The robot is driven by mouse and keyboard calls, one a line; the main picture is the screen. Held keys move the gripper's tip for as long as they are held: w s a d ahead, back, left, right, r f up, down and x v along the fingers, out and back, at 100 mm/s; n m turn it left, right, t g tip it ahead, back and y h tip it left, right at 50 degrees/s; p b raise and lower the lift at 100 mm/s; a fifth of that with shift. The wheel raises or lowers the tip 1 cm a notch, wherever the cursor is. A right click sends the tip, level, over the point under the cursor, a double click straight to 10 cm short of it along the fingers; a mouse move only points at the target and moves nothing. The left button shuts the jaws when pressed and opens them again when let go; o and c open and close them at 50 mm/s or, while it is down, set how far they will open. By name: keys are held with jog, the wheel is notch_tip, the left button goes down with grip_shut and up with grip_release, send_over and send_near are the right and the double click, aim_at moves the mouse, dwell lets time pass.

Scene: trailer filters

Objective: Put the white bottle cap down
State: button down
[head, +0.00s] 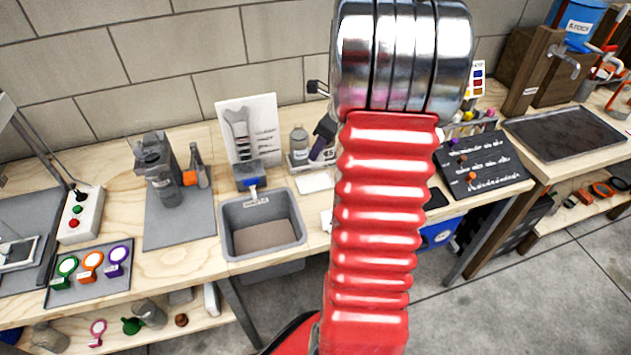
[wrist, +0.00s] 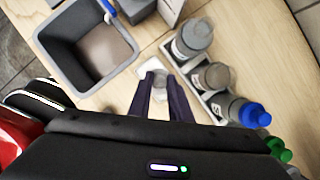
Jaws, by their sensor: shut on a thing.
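In the wrist view, the two dark fingers of my gripper (wrist: 164,84) are closed together on a small white thing, the white bottle cap (wrist: 158,79), of which only a little shows between the tips. Below the fingertips is a pale pad (wrist: 147,70) on the wooden bench; the gap between cap and bench cannot be judged. A clear bottle (wrist: 191,40) stands in a pale tray (wrist: 207,98) just right of the fingertips. In the head view, my red arm hides much of the middle, and I cannot make out the cap there.
A grey sink-like bin (wrist: 127,48) is left of the fingers; it also shows in the head view (head: 297,216). Bare bench (wrist: 240,45) lies beyond the tray.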

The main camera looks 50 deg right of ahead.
aim_at(321, 159)
jog(key=shift+f, duration=3.1)
jog(key=shift+a, duration=0.1)
jog(key=shift+f, duration=1.9)
jog(key=c, duration=1.6)
grip_release()
jog(key=shift+c, duration=0.2)
jog(key=v, duration=1.2)
